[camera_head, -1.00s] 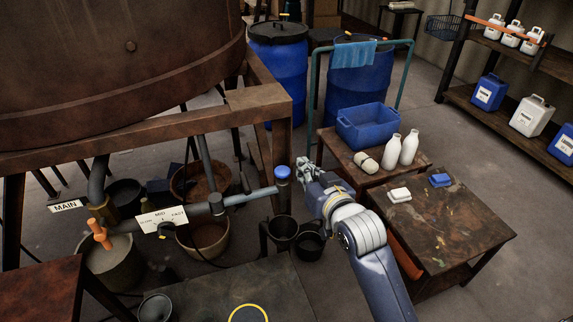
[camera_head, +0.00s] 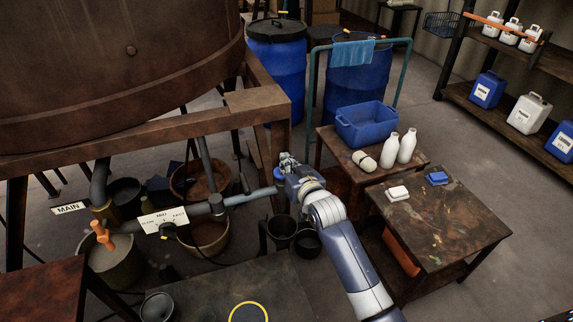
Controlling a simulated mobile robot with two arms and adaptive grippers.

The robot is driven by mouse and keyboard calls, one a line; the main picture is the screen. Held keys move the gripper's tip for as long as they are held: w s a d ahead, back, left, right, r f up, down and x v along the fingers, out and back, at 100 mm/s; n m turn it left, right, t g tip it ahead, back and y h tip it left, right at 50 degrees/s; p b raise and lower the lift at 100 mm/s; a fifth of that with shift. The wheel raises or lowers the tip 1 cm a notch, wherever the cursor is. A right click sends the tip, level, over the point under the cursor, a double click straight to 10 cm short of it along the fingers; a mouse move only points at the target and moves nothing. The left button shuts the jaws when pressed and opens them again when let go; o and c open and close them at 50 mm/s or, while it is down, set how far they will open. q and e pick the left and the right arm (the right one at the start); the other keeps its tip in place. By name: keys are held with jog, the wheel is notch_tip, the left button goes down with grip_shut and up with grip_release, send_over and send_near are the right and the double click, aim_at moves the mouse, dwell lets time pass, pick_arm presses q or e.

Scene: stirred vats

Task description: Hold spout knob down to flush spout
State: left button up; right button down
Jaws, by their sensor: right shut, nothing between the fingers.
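The blue spout knob (camera_head: 278,173) sits at the right end of the grey spout pipe (camera_head: 250,195), which runs out from under the big rusty vat (camera_head: 120,60). Only a part of the knob shows; my right gripper (camera_head: 286,160) covers the rest. The gripper is shut and empty, right at the knob's top and right side. I cannot tell whether it touches or presses the knob. No flow from the spout is visible. My left gripper is not in view.
A black bucket (camera_head: 281,232) stands below the spout end, with another dark bucket (camera_head: 307,243) beside it. An orange-handled valve (camera_head: 101,233) and a SLOW/MID/FAST label plate (camera_head: 163,220) are at left. A stained table (camera_head: 450,220) stands at right.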

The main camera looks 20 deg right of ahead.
jog(key=shift+f, duration=0.35)
